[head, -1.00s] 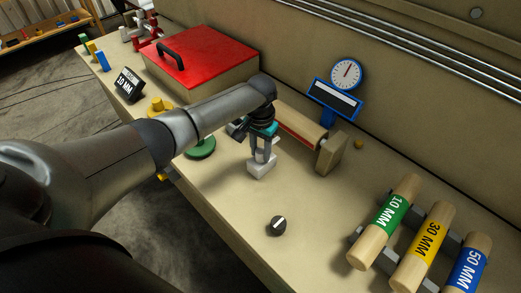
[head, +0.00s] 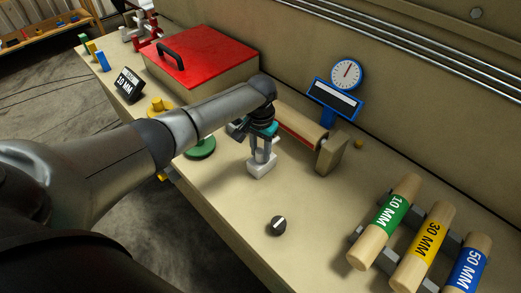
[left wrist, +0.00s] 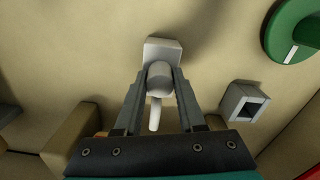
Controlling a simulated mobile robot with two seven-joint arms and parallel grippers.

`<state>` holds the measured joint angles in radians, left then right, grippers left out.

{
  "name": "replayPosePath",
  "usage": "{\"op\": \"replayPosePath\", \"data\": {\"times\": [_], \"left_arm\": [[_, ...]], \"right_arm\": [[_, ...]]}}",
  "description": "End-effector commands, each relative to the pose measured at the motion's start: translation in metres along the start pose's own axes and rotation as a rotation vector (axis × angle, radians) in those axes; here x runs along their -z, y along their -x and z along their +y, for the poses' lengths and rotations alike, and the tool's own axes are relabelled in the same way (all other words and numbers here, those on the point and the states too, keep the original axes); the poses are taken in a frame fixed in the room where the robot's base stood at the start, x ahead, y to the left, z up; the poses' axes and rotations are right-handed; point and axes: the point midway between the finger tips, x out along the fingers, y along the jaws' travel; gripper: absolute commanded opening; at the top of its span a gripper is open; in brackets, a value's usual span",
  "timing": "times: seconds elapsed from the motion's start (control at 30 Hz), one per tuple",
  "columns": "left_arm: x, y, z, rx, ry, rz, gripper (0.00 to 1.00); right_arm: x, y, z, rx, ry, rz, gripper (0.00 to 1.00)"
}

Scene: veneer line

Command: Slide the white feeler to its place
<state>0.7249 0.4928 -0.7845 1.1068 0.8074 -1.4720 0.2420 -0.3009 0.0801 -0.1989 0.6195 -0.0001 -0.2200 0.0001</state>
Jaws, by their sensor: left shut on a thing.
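The white feeler (head: 262,168) is a small white block on the tan bench, in the middle of the head view. It also shows in the left wrist view (left wrist: 163,50), with a rounded white upright part and a thin white rod. My left gripper (head: 262,155) points down and is shut on the upright part, with one finger on either side in the left wrist view (left wrist: 160,80). The fingers hide part of the feeler. My right gripper is not in view.
A log in a holder with an end block (head: 331,154) lies behind the gripper. A dial gauge (head: 346,74) stands at the back. A dark knob (head: 278,226) and labelled rollers (head: 391,214) are at the front right. A green disc (head: 201,148) and a grey square socket (left wrist: 244,102) are near.

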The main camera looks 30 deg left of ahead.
Motion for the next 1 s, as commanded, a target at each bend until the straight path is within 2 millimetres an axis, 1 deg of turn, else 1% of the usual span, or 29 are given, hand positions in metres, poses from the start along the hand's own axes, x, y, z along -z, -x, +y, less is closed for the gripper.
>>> {"op": "replayPosePath", "data": {"times": [0.07,0.17,0.3,0.5,0.63,0.93,0.97,1.0], "left_arm": [[0.002,0.0,0.0,0.0,0.0,0.002,0.0],[0.009,-0.002,0.001,0.0,0.002,0.004,0.0],[0.025,-0.004,0.004,0.001,0.003,0.008,0.0],[0.043,-0.003,0.009,0.001,0.002,0.006,0.0],[0.047,-0.001,0.01,0.001,0.002,0.004,0.0],[0.048,0.002,0.011,0.0,0.0,0.008,0.0],[0.049,0.002,0.011,0.0,0.0,0.009,0.41],[0.049,0.002,0.011,0.0,-0.001,0.009,0.46]], "right_arm": [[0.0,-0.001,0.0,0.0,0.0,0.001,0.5],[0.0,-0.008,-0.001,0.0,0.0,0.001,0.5],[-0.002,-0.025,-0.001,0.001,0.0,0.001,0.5],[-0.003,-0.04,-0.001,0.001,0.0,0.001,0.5],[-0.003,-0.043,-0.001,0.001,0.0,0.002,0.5],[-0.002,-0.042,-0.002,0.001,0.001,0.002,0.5],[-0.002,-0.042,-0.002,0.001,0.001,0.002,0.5],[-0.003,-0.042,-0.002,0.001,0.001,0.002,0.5]]}}
